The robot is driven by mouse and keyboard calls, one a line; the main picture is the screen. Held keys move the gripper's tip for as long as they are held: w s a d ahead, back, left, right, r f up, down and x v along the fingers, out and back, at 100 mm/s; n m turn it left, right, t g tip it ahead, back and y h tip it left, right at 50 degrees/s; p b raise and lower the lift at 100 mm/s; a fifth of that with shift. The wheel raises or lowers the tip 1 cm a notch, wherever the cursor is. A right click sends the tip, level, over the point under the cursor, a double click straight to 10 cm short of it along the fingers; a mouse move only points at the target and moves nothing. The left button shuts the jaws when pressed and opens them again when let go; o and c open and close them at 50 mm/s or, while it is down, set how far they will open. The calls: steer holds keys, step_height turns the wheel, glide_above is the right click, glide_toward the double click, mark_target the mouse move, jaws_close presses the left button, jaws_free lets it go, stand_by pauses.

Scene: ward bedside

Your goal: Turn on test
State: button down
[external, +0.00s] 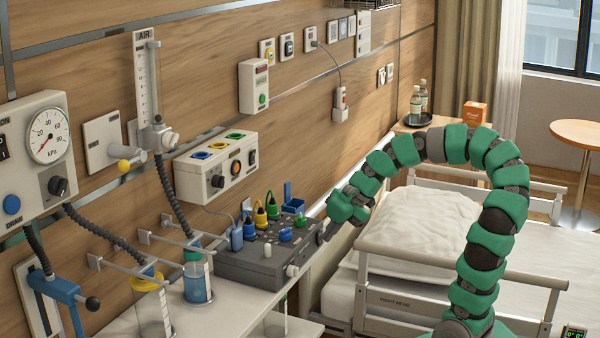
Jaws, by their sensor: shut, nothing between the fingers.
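No control in view carries a readable "test" label. A grey console box (240,267) sits on the bedside shelf below the wall units, with blue, yellow and green plugs, a blue knob (285,235) and a small white lever or knob (293,271) on its near side. My gripper (322,239) is shut and empty at the right end of this console, its tips pointing down and left. I cannot tell whether the tips touch the console. The green arm arches over from the lower right, above the bed, and partly hides the console's far right corner.
A wall box with coloured sockets and an orange button (236,168) hangs above the console. A white wall unit with a green button (263,99) is higher up. The bed rail (455,258) stands close on the right. Suction jars (198,282) stand left.

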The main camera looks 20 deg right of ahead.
steer(key=s+d+r+p, duration=0.1)
steer(key=s+d+r, duration=0.2)
steer(key=d+r, duration=0.5)
steer(key=shift+r, duration=0.15)
steer(key=shift+s+d+p, duration=0.1)
steer(key=shift+d+p, duration=0.1)
steer(key=shift+p, duration=0.5)
steer(key=shift+d+f+p, duration=0.1)
steer(key=shift+f+p, duration=0.5)
steer(key=shift+p, duration=0.65)
